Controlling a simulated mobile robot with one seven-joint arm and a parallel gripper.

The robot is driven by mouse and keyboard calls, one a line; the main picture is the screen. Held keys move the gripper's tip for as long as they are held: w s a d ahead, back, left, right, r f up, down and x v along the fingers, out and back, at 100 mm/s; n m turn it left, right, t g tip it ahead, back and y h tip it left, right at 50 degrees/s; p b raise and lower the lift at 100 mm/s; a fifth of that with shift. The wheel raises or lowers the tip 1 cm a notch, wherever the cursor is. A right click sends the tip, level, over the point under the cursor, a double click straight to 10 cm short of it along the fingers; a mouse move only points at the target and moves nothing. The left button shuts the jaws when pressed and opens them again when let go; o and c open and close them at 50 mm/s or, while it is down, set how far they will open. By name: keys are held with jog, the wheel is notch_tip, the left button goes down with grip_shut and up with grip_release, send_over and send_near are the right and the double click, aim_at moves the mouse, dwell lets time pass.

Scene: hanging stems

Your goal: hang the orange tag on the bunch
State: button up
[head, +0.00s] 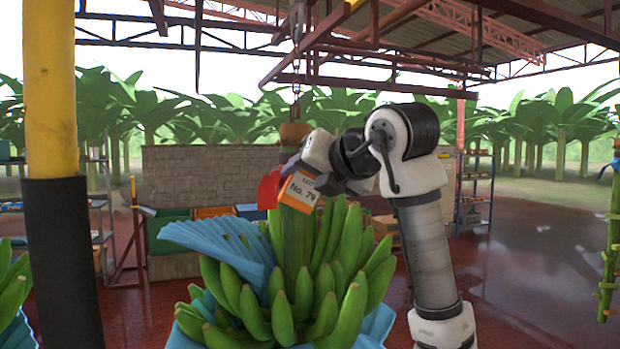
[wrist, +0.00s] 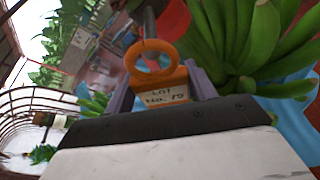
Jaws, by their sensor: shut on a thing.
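The orange tag (head: 299,192) has a white label with lot lettering and a number. My gripper (head: 291,166) is shut on it beside the upper stem of the bunch. In the wrist view the tag (wrist: 165,90) sits between my two fingers (wrist: 160,92), with its orange ring pointing away from my gripper. A dark rod shows at the ring's far edge; I cannot tell whether the ring is around it. The green banana bunch (head: 345,255) hangs below the tag, and it also shows in the wrist view (wrist: 235,45). The tag and gripper hide part of the stem (head: 297,240).
A red piece (head: 268,190) is just left of the tag, by the stem. Blue sheeting (head: 225,245) wraps the bunch. A yellow and black post (head: 52,150) stands at left. Shelves (head: 474,190) and a block wall (head: 210,175) are behind. Open floor lies at right.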

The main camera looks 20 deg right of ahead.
jog(key=shift+w+a, duration=0.1)
jog(key=shift+w, duration=2.3)
dwell(1.3)
jog(key=shift+a+f, duration=0.25)
jog(key=shift+a, duration=0.15)
dwell(0.8)
jog(key=o, duration=1.2)
jog(key=shift+w, duration=0.1)
jog(key=shift+b, duration=0.3)
jog(key=b+v, duration=0.4)
jog(key=v, duration=1)
